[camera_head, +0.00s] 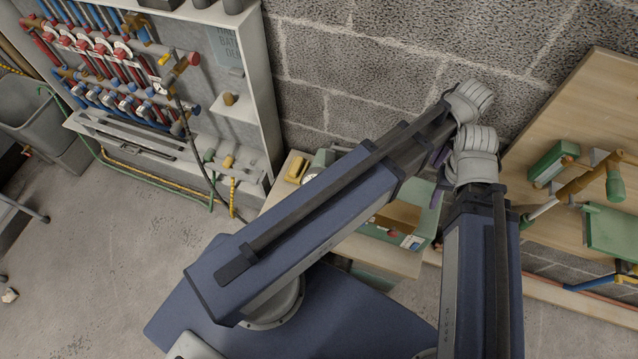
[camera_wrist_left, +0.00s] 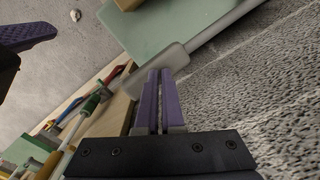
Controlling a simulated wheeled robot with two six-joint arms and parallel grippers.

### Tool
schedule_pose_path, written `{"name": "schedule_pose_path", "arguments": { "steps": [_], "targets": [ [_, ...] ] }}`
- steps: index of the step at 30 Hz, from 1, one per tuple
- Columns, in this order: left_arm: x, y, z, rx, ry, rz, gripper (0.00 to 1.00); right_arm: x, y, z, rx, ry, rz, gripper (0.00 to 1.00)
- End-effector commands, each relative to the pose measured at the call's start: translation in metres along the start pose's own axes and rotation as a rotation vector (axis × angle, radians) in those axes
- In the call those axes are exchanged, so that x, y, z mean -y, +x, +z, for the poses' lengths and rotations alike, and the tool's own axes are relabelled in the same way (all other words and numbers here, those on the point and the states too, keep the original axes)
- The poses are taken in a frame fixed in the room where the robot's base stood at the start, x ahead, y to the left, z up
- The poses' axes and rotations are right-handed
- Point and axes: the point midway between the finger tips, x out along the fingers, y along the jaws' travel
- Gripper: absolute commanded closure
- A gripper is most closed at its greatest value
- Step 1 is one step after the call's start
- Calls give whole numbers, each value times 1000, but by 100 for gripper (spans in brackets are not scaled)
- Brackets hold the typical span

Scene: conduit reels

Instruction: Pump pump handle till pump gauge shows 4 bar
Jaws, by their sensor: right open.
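My left gripper (camera_wrist_left: 161,72) has its purple fingers nearly together, with a narrow gap. Their tips overlap a pale grey bar (camera_wrist_left: 180,55) beside a pale green surface (camera_wrist_left: 170,32); I cannot tell whether anything is held between them. In the head view the left wrist is above the right one, and the arm hides much of the green unit (camera_head: 321,160). A small round white dial (camera_head: 309,178), perhaps the pump gauge, is partly covered by the arm; its reading is too small to see. My right gripper (camera_head: 435,199) is open, mostly hidden between the arms. I cannot make out the pump handle clearly.
A rack with red and blue pipe manifolds (camera_head: 105,50) stands at the left. A yellow item (camera_head: 297,169) lies on the low bench. A wooden board (camera_head: 590,110) with green tools is at the right, and a block wall (camera_head: 350,60) is close behind my wrists.

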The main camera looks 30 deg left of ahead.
Motion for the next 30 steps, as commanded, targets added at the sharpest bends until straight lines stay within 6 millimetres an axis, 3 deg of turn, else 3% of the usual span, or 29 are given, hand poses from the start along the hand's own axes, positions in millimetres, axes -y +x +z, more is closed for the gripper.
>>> {"name": "schedule_pose_path", "arguments": {
  "steps": [30],
  "targets": [
    [1, 12, 1, 2, -1, -3, 100, 1, 12, -1, 0, 0, 0, 50]
  ]
}}
